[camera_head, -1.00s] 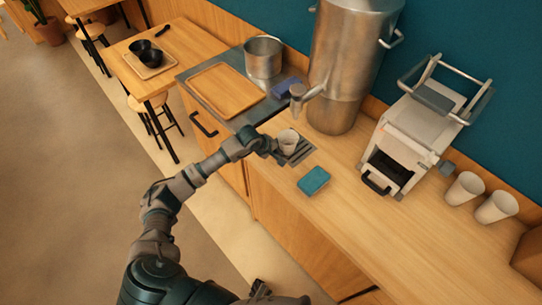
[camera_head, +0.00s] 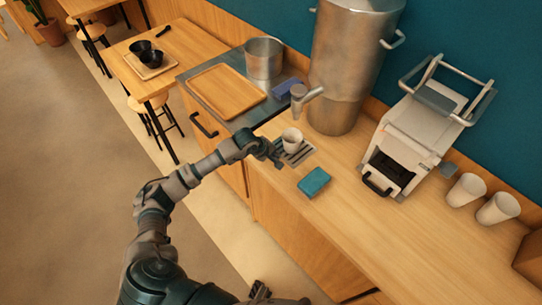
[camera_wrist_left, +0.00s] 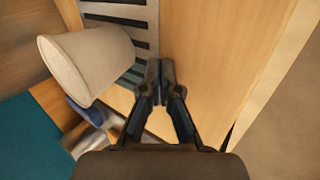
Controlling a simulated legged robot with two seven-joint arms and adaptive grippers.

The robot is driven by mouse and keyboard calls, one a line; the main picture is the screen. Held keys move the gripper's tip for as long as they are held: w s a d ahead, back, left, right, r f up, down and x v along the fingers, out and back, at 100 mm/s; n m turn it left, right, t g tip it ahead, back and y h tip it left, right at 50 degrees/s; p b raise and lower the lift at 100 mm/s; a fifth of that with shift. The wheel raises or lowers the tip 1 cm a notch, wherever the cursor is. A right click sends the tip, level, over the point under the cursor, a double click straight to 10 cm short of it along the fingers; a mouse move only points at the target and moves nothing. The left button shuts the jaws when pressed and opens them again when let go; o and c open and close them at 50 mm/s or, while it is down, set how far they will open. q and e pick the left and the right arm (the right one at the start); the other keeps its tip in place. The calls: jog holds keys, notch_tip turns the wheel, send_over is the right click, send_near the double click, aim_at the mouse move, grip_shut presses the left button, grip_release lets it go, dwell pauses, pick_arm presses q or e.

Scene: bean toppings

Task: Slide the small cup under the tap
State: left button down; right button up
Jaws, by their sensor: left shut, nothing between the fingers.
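A small pale cup (camera_head: 292,139) stands upright on the slotted drip tray (camera_head: 303,155) at the counter's front, close to the tap (camera_head: 299,92) of the tall metal urn (camera_head: 345,70). I cannot tell whether it is exactly below the spout. My left gripper (camera_head: 277,157) is shut and empty, just to the front left of the cup. In the left wrist view, the left gripper (camera_wrist_left: 160,82) has its fingertips together near the tray's edge, and the cup (camera_wrist_left: 88,62) is apart from them.
A teal sponge-like block (camera_head: 314,182) lies in front of the drip tray. A white machine (camera_head: 412,140) and two cups (camera_head: 466,189) stand right. The front right counter is clear.

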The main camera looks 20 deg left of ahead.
pick_arm(q)
notch_tip(320, 180, up, 10)
jog(key=p, duration=0.4)
jog(key=shift+p, duration=0.4)
